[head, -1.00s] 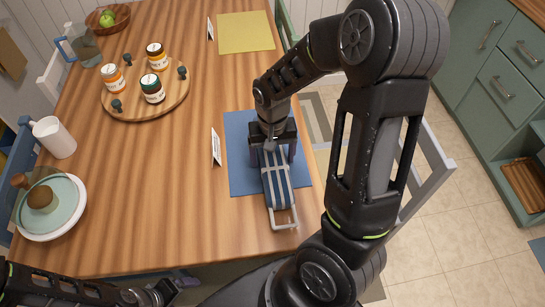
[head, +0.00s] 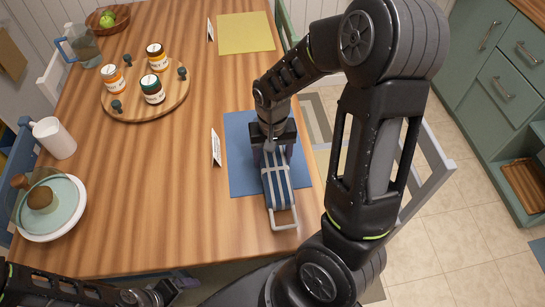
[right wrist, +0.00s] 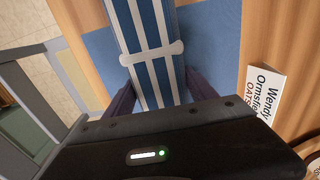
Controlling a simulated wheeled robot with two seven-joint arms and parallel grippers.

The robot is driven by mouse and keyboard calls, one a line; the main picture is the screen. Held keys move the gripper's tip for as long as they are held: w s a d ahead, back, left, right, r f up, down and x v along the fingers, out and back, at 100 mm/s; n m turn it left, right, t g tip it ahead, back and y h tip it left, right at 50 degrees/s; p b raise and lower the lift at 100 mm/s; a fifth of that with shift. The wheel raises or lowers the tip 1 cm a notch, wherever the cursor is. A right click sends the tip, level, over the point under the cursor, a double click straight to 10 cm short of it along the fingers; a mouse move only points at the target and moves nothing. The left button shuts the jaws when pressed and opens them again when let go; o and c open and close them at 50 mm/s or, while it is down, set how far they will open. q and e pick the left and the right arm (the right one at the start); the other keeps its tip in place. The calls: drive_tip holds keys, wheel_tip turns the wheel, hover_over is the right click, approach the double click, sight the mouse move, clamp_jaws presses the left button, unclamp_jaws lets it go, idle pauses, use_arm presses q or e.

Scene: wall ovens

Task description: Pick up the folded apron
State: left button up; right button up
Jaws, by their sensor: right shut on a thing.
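The folded apron (head: 276,186) is a blue bundle with white stripes and a pale band across it. It lies on the blue placemat (head: 239,181) at the table's right side, with a pale loop at its near end. It also shows in the right wrist view (right wrist: 147,30). My right gripper (head: 273,158) points down over the far end of the apron and is shut on it, one finger on each side. The fingertips are partly hidden. My left gripper (head: 160,294) is at the bottom left, away from the apron; its fingers are unclear.
A name card (head: 216,147) stands left of the placemat. A round wooden board (head: 133,104) holds several jars. A white mug (head: 54,138) and a plate (head: 50,205) are at the left edge. A yellow placemat (head: 246,32) lies farther back. The middle of the table is clear.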

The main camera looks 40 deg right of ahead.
drive_tip(key=shift+r, duration=0.1)
wheel_tip(320, 180, up, 10)
drive_tip(key=shift+f, duration=0.1)
idle(0.3)
drive_tip(key=shift+w, duration=0.1)
idle(0.3)
